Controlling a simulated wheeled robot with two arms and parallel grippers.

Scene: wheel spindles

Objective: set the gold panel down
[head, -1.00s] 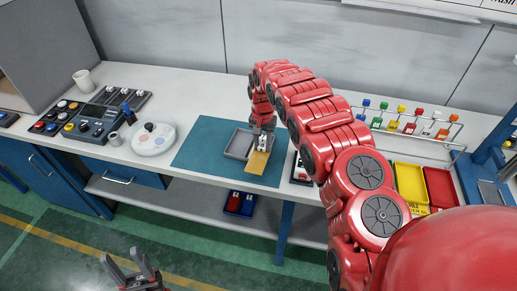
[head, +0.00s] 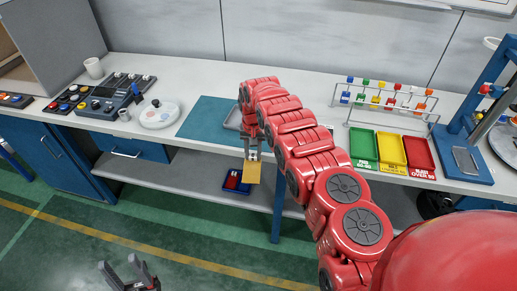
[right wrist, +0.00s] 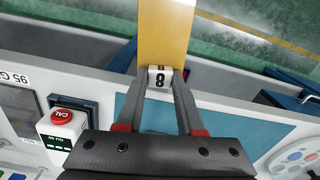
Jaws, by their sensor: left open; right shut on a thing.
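The gold panel (head: 252,173) hangs from my right gripper (head: 251,153) in the head view, just past the bench's front edge, over the lower shelf and floor. In the right wrist view the gold panel (right wrist: 165,30) points away from my right gripper (right wrist: 160,78). My left gripper (head: 130,272) is open and empty, low over the floor at the bottom left.
A teal mat (head: 203,120) with a grey tray (head: 233,118), partly hidden by my arm, lies on the bench. Green (head: 363,148), yellow (head: 391,150) and red (head: 419,156) bins stand at right. A device with a red CAL button (right wrist: 58,116) is near the edge.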

